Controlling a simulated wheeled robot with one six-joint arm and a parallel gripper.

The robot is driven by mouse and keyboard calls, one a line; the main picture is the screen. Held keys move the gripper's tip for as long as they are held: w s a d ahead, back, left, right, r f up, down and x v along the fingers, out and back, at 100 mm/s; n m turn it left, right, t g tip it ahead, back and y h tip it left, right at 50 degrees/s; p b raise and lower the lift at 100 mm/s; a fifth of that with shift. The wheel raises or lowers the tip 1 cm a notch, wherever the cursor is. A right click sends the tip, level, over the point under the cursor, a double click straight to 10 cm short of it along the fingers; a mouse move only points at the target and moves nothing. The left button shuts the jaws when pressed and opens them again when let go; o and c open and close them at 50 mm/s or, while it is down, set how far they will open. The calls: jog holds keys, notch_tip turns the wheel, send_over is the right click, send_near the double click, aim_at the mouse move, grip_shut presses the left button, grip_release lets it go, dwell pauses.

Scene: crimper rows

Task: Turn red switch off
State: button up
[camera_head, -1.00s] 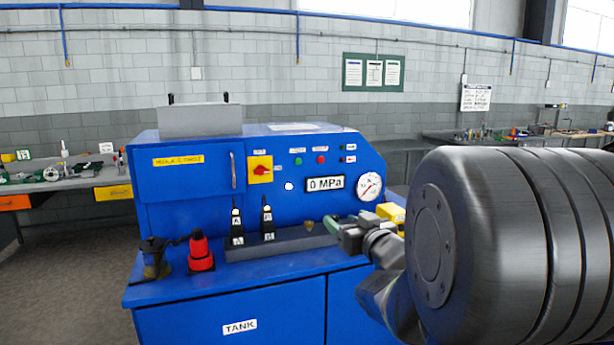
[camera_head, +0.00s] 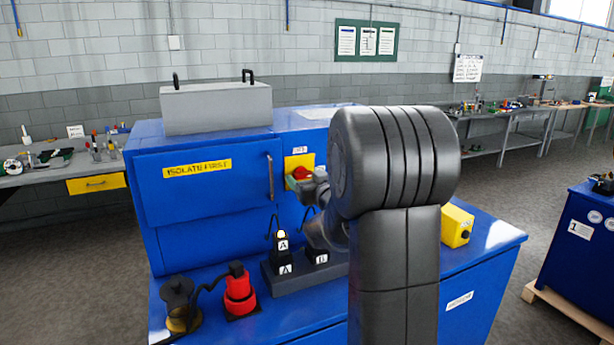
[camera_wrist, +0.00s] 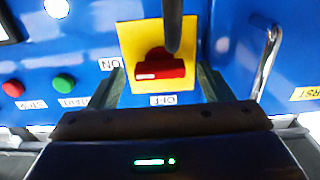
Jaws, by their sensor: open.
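The red switch (camera_wrist: 160,66) is a rotary knob on a yellow plate (camera_wrist: 130,38) on the blue machine's front panel. In the wrist view its handle lies roughly crosswise, with the ON label (camera_wrist: 109,63) to its left and the OFF label (camera_wrist: 164,100) below it. My gripper (camera_wrist: 161,72) is open, with one greenish finger on each side of the switch; I cannot tell whether either touches it. In the head view the switch (camera_head: 301,172) is partly hidden behind my gripper (camera_head: 299,183).
A dark rod (camera_wrist: 173,25) hangs in front of the plate in the wrist view. A metal door handle (camera_wrist: 268,62) is to the right, stop (camera_wrist: 13,88) and start (camera_wrist: 64,83) buttons to the left. Tools marked A (camera_head: 284,258) stand below my arm.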

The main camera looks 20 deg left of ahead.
jog(key=shift+w+a, duration=0.1)
jog(key=c, duration=1)
